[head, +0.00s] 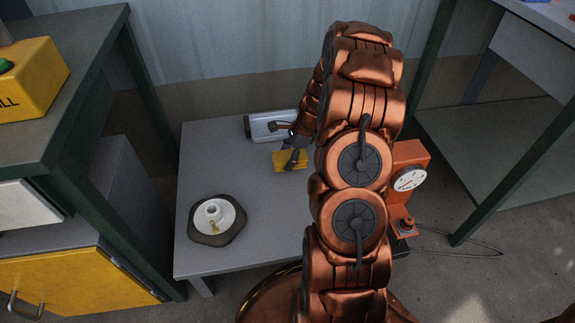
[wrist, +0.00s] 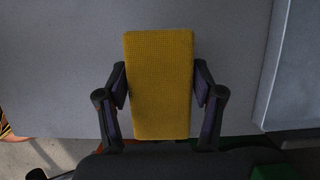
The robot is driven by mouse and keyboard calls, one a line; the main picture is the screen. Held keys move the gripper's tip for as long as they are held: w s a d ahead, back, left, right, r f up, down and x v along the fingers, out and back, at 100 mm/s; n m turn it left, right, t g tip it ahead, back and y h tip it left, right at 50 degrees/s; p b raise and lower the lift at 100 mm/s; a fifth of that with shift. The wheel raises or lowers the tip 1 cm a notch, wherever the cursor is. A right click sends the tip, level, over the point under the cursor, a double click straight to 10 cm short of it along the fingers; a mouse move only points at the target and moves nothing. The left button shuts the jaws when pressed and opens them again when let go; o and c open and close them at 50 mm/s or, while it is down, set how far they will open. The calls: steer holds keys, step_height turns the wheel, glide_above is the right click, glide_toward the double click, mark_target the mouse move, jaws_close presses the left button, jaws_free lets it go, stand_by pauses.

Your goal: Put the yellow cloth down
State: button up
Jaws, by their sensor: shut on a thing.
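The yellow cloth (wrist: 160,80) is a folded, textured rectangular pad between the two fingers of my gripper (wrist: 160,95) in the wrist view. The fingers press on its left and right sides. In the head view the yellow cloth (head: 291,161) shows at the end of my gripper (head: 292,157), over the back part of the low grey table (head: 200,165). I cannot tell whether the cloth touches the table top.
A pale metallic box-like object (head: 268,125) lies just behind the cloth. A dark slab with a white round piece (head: 226,215) sits at the table's front left. An orange device with a dial (head: 408,180) stands at the right. The table's middle is clear.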

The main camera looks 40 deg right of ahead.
steer(key=shift+w, duration=0.2)
steer(key=shift+f, duration=0.2)
steer(key=shift+f+b, duration=0.95)
steer(key=shift+f, duration=0.6)
steer(key=shift+f, duration=0.1)
steer(key=o, duration=1.1)
